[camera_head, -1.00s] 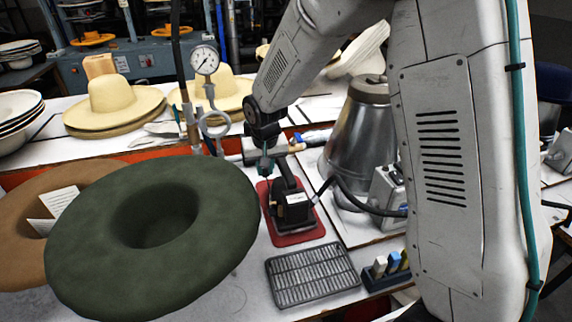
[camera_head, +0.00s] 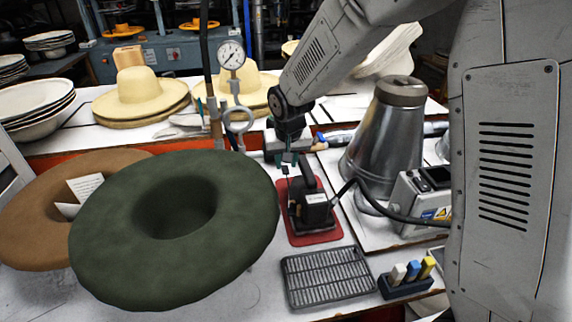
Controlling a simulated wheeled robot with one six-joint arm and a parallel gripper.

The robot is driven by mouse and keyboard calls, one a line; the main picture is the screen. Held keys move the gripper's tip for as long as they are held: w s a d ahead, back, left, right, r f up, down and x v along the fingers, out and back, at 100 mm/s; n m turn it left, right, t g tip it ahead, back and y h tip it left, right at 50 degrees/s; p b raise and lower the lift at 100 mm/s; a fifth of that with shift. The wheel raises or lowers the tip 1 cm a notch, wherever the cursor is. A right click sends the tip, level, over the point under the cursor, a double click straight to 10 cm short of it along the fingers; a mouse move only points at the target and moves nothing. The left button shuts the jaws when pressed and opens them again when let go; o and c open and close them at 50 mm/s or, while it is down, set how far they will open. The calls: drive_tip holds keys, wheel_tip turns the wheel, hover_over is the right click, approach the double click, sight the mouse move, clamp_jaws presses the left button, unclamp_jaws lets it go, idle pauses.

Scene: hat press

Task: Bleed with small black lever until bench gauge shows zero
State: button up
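The bench gauge (camera_head: 231,55) is a round white dial on a pipe at the back of the bench; its needle is visible but its reading is too small to tell. A grey ring fitting (camera_head: 238,120) sits on the pipe below it. I cannot make out the small black lever for certain. My gripper (camera_head: 289,168) points down just above and beside a black iron-like device (camera_head: 312,207) with a pale label, standing on a red mat (camera_head: 318,239). Its fingers are small and dark, and I cannot tell how far apart they are.
A dark green hat (camera_head: 236,243) and a brown hat (camera_head: 28,222) lie at the left. A metal cone vessel (camera_head: 382,135) and a grey control box (camera_head: 420,200) stand right of my gripper. A slatted grille (camera_head: 327,277) and a block of coloured sticks (camera_head: 405,285) lie in front.

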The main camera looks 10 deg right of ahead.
drive_tip(key=v, duration=0.5)
drive_tip(key=shift+s+r, duration=0.1)
drive_tip(key=shift+r, duration=0.3)
drive_tip(key=s+d+r, duration=0.3)
drive_tip(key=s+d, duration=0.1)
drive_tip(key=s, duration=0.7)
drive_tip(key=s+d+r+g, duration=0.1)
drive_tip(key=s+d+r, duration=0.3)
drive_tip(key=s, duration=0.7)
drive_tip(key=s+d+r, duration=0.3)
drive_tip(key=s, duration=0.8)
drive_tip(key=shift+d+r+g, duration=0.25)
drive_tip(key=shift+d+g, duration=0.05)
drive_tip(key=shift+d, duration=0.1)
drive_tip(key=shift+s, duration=0.1)
